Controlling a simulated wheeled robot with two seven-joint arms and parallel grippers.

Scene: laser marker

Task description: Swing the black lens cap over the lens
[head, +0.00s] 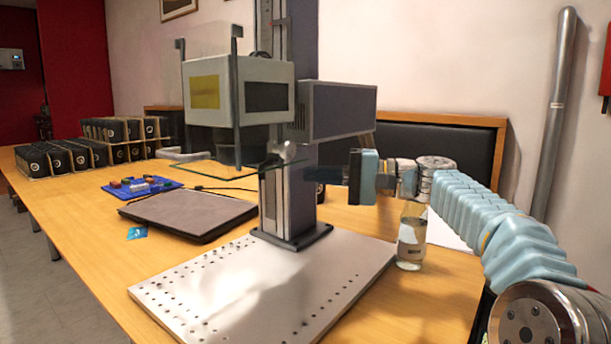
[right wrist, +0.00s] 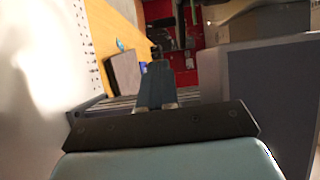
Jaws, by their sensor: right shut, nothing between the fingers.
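The laser marker's white head (head: 238,92) is held on a tall dark column (head: 288,205). A dark round lens housing (head: 238,150) hangs under the head, behind a clear shield. I cannot tell the black lens cap apart from this dark housing. My right gripper (head: 312,175) reaches in from the right beside the column, below the grey box, to the right of the lens housing and apart from it. Its fingers are together and empty; they show in the right wrist view (right wrist: 157,82). My left gripper is not in view.
A clear shield edge (head: 215,169) and a light knob (head: 285,151) sit near the lens. A perforated plate (head: 262,290) lies below. Crates of black items (head: 62,158) are at the far left.

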